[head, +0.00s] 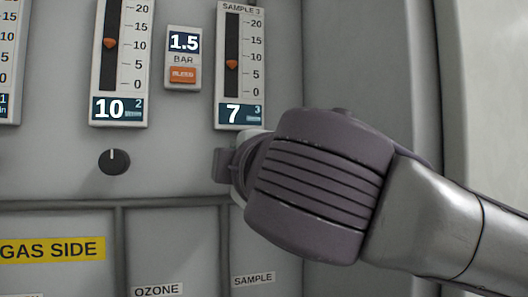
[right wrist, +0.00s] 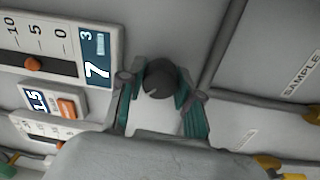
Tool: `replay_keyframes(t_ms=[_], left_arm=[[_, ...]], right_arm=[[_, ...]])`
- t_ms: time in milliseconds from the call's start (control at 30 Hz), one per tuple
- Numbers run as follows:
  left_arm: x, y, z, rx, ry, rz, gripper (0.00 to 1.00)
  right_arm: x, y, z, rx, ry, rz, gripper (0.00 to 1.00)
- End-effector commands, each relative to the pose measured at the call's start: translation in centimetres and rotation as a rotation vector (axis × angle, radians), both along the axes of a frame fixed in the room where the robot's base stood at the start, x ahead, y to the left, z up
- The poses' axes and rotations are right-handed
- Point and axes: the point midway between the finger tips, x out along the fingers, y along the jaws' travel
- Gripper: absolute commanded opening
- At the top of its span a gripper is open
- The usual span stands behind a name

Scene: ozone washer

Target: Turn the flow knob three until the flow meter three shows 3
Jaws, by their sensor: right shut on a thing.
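Flow meter three (head: 240,65), labelled "SAMPLE 3", shows 7 on its display in the head view, with its orange marker a little above 5 on the scale. It also shows in the right wrist view (right wrist: 62,45), with the 7 readable. Flow knob three (right wrist: 160,79) is a dark round knob below that meter; my gripper hides it in the head view. My right gripper (right wrist: 159,88) is shut on the knob, one teal-padded finger on each side. In the head view my right gripper (head: 228,172) covers the panel just below meter three. My left gripper is not in view.
Flow meter two (head: 121,60) reads 10, and its dark knob (head: 115,161) sits below it, left of my gripper. A small 1.5 bar display (head: 183,58) with an orange bleed button is between the meters. Labels for gas side (head: 52,249), ozone and sample are lower down.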

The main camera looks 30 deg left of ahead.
Motion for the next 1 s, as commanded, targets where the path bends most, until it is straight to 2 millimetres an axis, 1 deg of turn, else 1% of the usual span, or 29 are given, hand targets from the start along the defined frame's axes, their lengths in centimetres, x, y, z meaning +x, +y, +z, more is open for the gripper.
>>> replay_keyframes(t_ms=[33,600,800,1000], left_arm=[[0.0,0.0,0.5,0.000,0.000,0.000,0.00],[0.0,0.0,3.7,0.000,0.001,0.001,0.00],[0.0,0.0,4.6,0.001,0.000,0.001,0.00],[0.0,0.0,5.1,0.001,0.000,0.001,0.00]], right_arm=[[0.0,0.0,0.3,-0.029,-0.033,0.000,0.00],[0.0,0.0,0.1,-0.374,-0.436,0.002,0.00],[0.1,-0.1,0.0,-0.470,-0.548,0.000,0.00],[0.1,0.0,-0.1,-0.535,-0.624,0.001,0.00]])
